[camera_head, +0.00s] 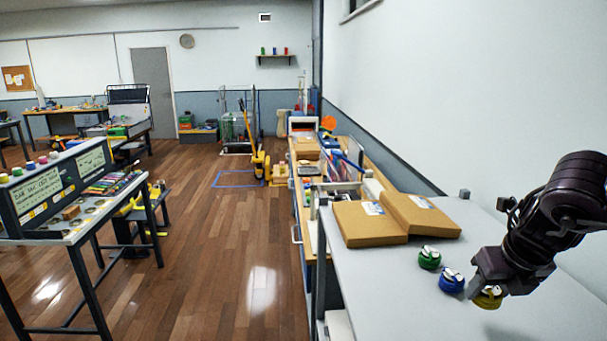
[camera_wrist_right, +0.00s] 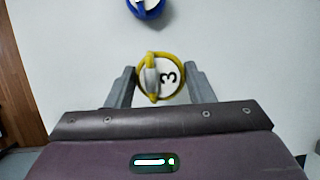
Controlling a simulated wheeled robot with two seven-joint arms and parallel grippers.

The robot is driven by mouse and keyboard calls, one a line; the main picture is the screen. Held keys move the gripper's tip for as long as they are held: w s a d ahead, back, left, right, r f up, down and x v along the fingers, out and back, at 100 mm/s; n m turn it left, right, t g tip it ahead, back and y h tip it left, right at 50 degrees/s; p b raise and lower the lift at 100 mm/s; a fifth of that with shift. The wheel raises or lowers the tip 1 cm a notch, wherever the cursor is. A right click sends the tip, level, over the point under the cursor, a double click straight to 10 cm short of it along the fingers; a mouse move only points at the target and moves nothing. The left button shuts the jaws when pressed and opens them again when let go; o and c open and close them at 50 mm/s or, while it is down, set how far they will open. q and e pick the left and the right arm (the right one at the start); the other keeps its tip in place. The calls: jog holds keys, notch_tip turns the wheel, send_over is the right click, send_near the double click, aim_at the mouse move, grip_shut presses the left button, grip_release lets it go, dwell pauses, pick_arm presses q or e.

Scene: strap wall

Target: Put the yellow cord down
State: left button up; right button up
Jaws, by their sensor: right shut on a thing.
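The yellow cord (camera_head: 488,298) is a small round coil at the right end of a short row on the grey table (camera_head: 370,285). My right gripper (camera_head: 482,287) is over it, pointing down, with its fingers on either side of the coil. In the right wrist view the yellow cord (camera_wrist_right: 160,78) shows a white face marked 3 and sits between the fingertips, and the right gripper (camera_wrist_right: 160,85) is shut on it. I cannot tell whether the cord touches the table. My left gripper is in neither view.
A blue coil (camera_head: 452,281) lies just left of the yellow one, and a green coil (camera_head: 429,258) beyond it. Flat cardboard boxes (camera_head: 368,223) lie farther back on the table. The table's front left part is bare. A wall runs along the right.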

notch_tip(320, 180, down, 4)
jog(key=shift+s+f+p, duration=0.1)
jog(key=shift+f+p, duration=0.05)
jog(key=shift+p, duration=0.6)
jog(key=shift+b, duration=0.3)
jog(key=b+v, duration=0.2)
jog(key=v, duration=0.2)
jog(key=shift+a+b, duration=0.15)
jog(key=shift+b, duration=0.25)
jog(key=r, duration=0.3)
jog(key=shift+s+r, duration=0.1)
jog(key=shift+s, duration=0.1)
jog(key=shift+s+f, duration=0.1)
jog(key=shift+f, duration=0.7)
jog(key=p+x, duration=0.1)
jog(key=x, duration=0.2)
jog(key=p+x, duration=0.2)
jog(key=x, duration=0.1)
jog(key=shift+s+d, duration=0.15)
jog(key=shift+d, duration=0.05)
jog(key=shift+r, duration=0.1)
notch_tip(320, 180, up, 28)
jog(key=b, duration=0.6)
send_over(485, 306)
jog(key=w+d, duration=0.2)
notch_tip(485, 306, down, 7)
jog(key=shift+s+a, duration=0.2)
jog(key=shift+a, duration=0.05)
